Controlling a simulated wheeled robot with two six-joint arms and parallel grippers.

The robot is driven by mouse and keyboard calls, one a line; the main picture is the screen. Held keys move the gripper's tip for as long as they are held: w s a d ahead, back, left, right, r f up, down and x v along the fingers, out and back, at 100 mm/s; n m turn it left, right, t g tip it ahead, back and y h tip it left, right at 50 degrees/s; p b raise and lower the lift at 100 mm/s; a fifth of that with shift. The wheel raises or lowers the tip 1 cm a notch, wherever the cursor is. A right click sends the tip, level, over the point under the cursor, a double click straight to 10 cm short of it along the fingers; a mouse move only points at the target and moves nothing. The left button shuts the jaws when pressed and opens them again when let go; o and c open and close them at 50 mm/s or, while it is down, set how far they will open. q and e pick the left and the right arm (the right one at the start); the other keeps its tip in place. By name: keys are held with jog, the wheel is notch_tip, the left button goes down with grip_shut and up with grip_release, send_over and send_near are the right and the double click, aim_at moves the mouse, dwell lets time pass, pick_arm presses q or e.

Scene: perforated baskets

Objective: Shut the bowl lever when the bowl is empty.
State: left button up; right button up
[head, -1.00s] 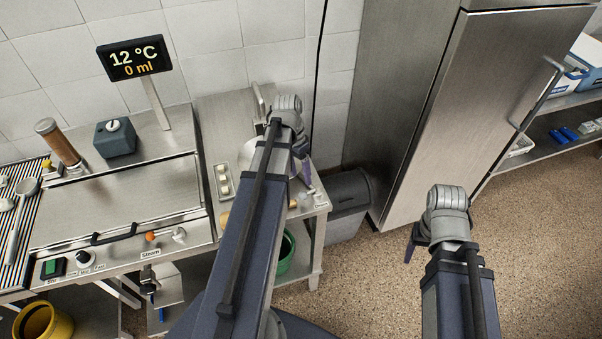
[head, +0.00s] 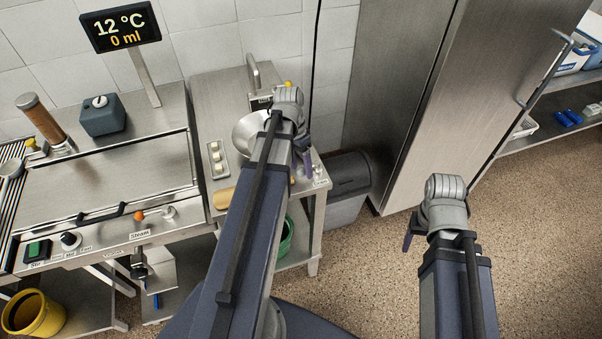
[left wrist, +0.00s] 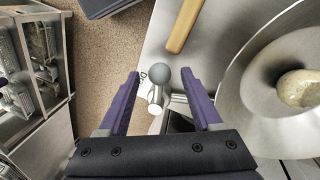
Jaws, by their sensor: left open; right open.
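The metal bowl (head: 243,135) is set in the counter, partly hidden by my left arm in the head view. In the left wrist view the bowl (left wrist: 247,88) shows at the right, with a pale tan lump (left wrist: 298,88) at its middle. The bowl lever has a grey ball knob (left wrist: 155,76) on a short shiny stem, beside a partly hidden label. My left gripper (left wrist: 159,74) is open, its purple fingers on either side of the knob with gaps. My right gripper (head: 408,242) hangs open and empty over the floor, its fingers partly hidden.
A wooden-looking roller (left wrist: 186,25) lies near the lever. A small tray of pale pieces (head: 216,160) is left of the bowl. A grey bin (head: 348,185) stands right of the counter, before a steel fridge (head: 450,90).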

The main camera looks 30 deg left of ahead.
pick_arm(q)
jog(key=shift+f, duration=0.25)
grip_shut()
dwell(0.4)
